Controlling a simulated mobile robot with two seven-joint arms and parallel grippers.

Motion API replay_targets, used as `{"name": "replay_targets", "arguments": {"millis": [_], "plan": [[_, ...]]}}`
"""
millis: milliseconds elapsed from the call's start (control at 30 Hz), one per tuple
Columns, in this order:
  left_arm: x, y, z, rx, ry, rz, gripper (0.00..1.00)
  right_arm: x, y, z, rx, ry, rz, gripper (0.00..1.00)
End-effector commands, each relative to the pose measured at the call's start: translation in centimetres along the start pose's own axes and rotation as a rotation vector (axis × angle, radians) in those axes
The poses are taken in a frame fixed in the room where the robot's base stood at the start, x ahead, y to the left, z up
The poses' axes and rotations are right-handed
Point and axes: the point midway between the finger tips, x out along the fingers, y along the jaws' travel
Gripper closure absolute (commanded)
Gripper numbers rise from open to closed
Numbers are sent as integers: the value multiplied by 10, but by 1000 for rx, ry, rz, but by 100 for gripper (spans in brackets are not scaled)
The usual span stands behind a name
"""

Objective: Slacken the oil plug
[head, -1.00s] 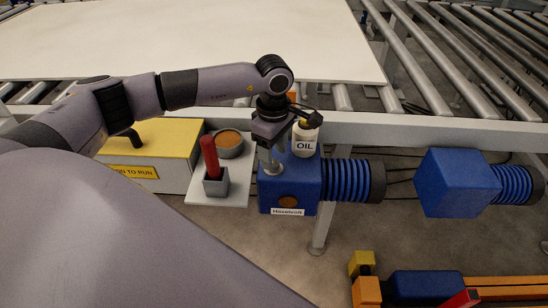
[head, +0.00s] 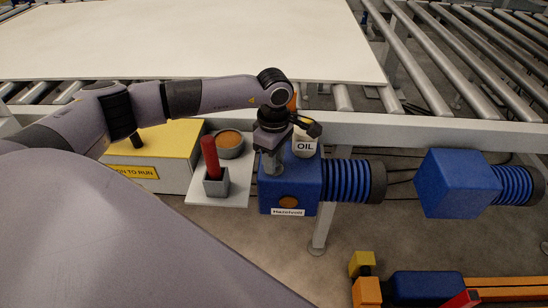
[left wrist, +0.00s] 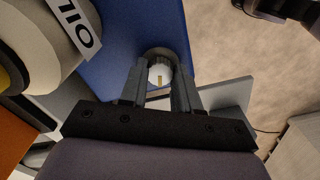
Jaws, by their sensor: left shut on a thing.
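The blue pump body (head: 310,185) with a "Hazelvolt" label stands below the conveyor edge, with a round brown sight glass (head: 288,202) on its front. My left gripper (head: 273,168) points down at the top of this body. In the left wrist view, the fingers of my left gripper (left wrist: 160,88) are shut on the pale oil plug (left wrist: 159,74), which sits in a round grey collar (left wrist: 158,53). In the head view my gripper mostly hides the plug. My right gripper is not in view.
The white OIL bottle (head: 304,147) stands right behind my left gripper, close to the wrist. A white shelf (head: 235,193) at left holds a red-handled tool in a grey holder (head: 215,187) and a brown-filled bowl (head: 229,146). A yellow-topped cabinet (head: 165,140) stands farther left.

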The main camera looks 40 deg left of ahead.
Motion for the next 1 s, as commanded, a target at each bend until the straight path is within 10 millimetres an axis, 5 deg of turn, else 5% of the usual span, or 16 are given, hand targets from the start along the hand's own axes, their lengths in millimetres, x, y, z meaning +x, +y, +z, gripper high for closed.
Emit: {"name": "replay_targets", "arguments": {"millis": [1000], "plan": [[-1, 1, 1, -552, -2, 1, 99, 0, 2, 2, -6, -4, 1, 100]]}}
